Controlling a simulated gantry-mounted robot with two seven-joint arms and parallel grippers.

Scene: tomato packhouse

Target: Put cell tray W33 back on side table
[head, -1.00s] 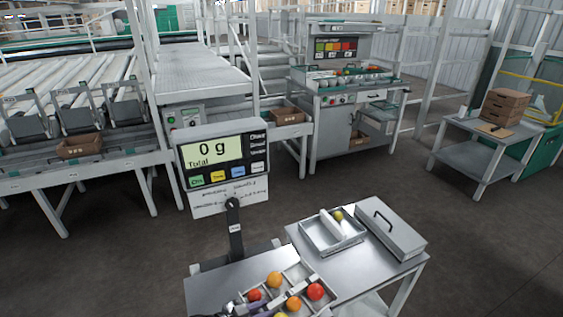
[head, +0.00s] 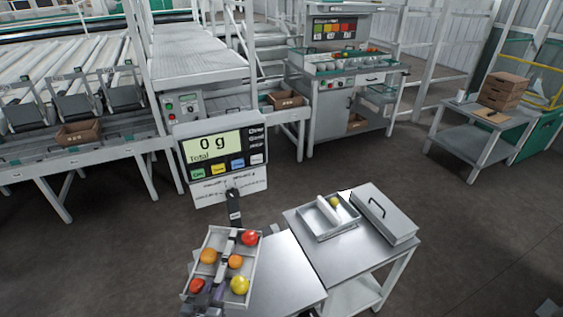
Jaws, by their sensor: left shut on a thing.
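A light grey cell tray (head: 254,268) with several red, orange and yellow tomatoes in its cells shows at the bottom, left of centre. I cannot read a W33 label on it. My left gripper (head: 217,284) is shut on the tray, and its dark parts cover some of the tray's middle. The tray overlaps the left part of the metal scale table (head: 290,278) in the picture; I cannot tell its exact height. The side table (head: 349,262) stands just to the right, with clear metal top along its front. My right gripper is not in view.
On the side table are a shallow grey tray (head: 317,234) with a white roll and a small yellow ball, and a grey lidded case (head: 384,217). The scale display (head: 217,150) reads 0 g on a post behind the scale table.

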